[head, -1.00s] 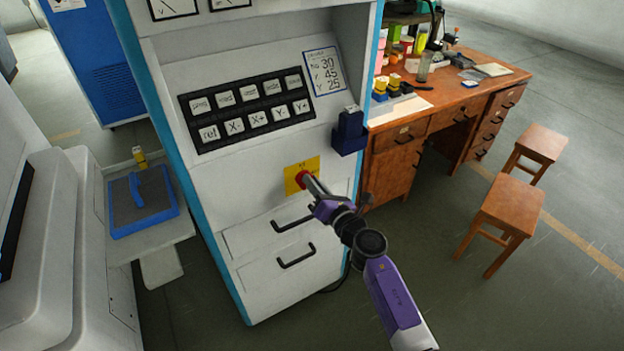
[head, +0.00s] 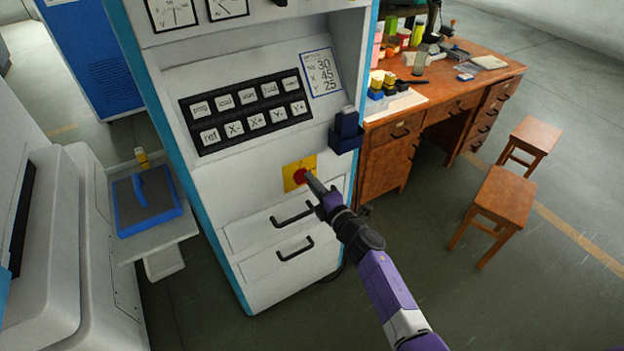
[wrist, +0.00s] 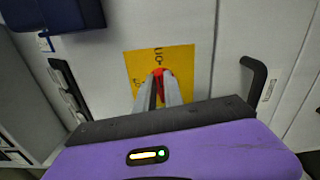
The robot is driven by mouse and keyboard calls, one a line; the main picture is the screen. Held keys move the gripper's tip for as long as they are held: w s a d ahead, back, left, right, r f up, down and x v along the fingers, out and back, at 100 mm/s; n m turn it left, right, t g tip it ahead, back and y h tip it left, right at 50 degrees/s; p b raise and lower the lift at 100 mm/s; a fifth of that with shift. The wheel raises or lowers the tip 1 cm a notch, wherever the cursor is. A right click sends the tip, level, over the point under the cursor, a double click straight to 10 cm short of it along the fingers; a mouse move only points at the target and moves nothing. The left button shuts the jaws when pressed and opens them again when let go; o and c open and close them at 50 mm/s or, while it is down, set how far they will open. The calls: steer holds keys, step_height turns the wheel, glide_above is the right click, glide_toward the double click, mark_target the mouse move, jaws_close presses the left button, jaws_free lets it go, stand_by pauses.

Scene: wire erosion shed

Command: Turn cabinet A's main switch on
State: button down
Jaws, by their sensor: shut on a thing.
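The main switch is a red knob (head: 299,176) on a yellow plate (head: 290,183) on the front of the white cabinet (head: 230,190), below the key panel. My gripper (head: 309,178) reaches it from the lower right. In the wrist view the two grey fingers (wrist: 158,92) close around the red knob (wrist: 160,73), in front of the yellow plate (wrist: 180,62) with small dark marks. The fingers hide much of the knob, and I cannot make out which position it is turned to.
Two drawers with black handles (head: 295,250) lie just below the plate. A dark blue holder (head: 345,137) sticks out at the upper right. A wooden desk (head: 440,115) and two stools (head: 500,205) stand to the right. A blue-edged tray (head: 148,205) is at left.

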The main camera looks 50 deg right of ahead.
steer(key=shift+f+m, duration=0.1)
steer(key=shift+m, duration=0.5)
steer(key=c, duration=1.5)
jaws_free()
steer(key=shift+o, duration=0.2)
steer(key=v, duration=0.7)
steer(key=shift+s, duration=0.4)
steer(key=shift+m, duration=0.3)
